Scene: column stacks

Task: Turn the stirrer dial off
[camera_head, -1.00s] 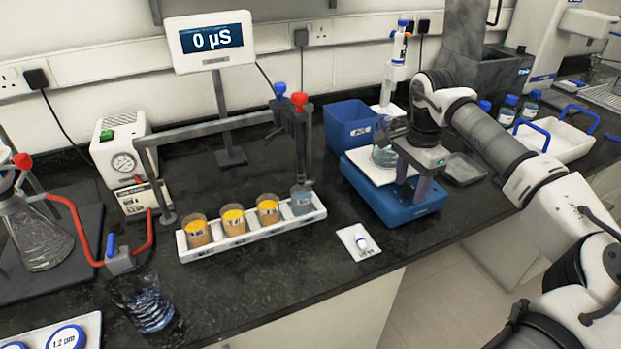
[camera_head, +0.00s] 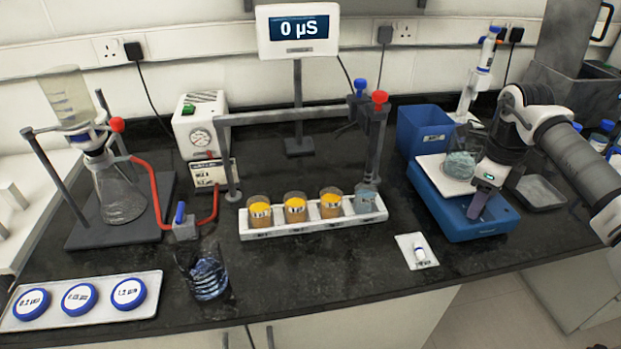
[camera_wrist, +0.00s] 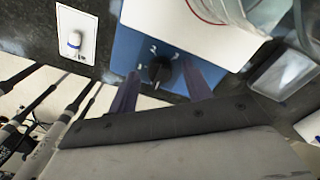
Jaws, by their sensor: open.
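The stirrer (camera_head: 480,231) is a blue box with a white top plate, at the right of the bench. A glass beaker (camera_head: 459,165) with pale contents stands on the plate. The stirrer dial (camera_wrist: 160,71) is a small dark knob on the blue front, with white numbers around it in the wrist view. Its exact setting is hard to read. My gripper (camera_head: 478,208) is at the stirrer's front and hides the dial in the head view. In the wrist view my gripper (camera_wrist: 158,77) is open, its purple fingers on either side of the dial; contact cannot be told.
A small vial lies on a white card (camera_head: 415,251) left of the stirrer, near the bench edge. A blue bin (camera_head: 423,130) and a pipette stand (camera_head: 480,75) are behind. A grey tray (camera_head: 540,192) lies right. A white rack (camera_head: 315,226) with several cups stands left.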

